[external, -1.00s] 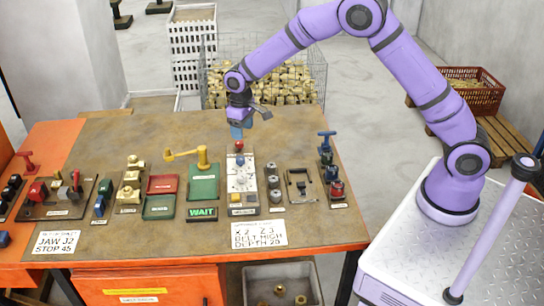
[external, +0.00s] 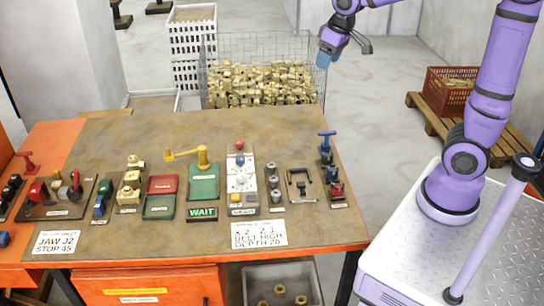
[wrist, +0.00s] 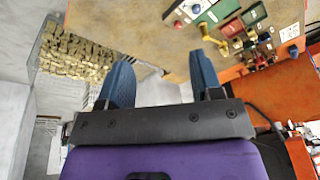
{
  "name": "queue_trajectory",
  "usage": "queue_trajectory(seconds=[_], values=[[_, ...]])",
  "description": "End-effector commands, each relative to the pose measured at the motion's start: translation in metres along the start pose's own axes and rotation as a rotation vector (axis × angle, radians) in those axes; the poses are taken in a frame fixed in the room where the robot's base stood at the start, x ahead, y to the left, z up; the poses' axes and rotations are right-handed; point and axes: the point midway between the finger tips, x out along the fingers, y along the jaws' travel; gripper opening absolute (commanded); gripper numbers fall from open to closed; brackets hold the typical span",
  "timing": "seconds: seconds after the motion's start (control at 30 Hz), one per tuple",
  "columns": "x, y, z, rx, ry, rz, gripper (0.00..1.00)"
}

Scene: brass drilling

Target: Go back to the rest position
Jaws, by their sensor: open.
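My gripper (external: 325,58) is raised in the air beyond the back right corner of the workbench (external: 290,130), near the wire cage. In the wrist view my gripper (wrist: 160,85) shows two blue fingers spread apart with nothing between them. My purple arm is lifted high, with its upper part partly out of the frame. The control panel with the red and blue knobs (external: 240,180) stands on the bench, clear of my gripper.
On the bench stand a green box with a yellow handle (external: 203,180), a WAIT sign (external: 202,214), a black clamp (external: 300,186) and several small fixtures. A wire cage of brass parts (external: 262,85) stands behind. A red crate (external: 450,88) sits on a pallet at right.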

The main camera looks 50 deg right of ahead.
Motion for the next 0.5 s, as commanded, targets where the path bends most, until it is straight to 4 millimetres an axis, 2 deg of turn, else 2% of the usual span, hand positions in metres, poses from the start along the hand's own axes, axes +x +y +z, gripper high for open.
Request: queue_trajectory(seconds=[0.03,0.2,0.5], values=[[-0.012,0.004,0.015,0.008,0.018,0.002,0.60],[-0.039,0.016,0.061,0.029,0.063,0.012,0.60],[-0.067,0.028,0.146,0.066,0.142,0.038,0.60]])
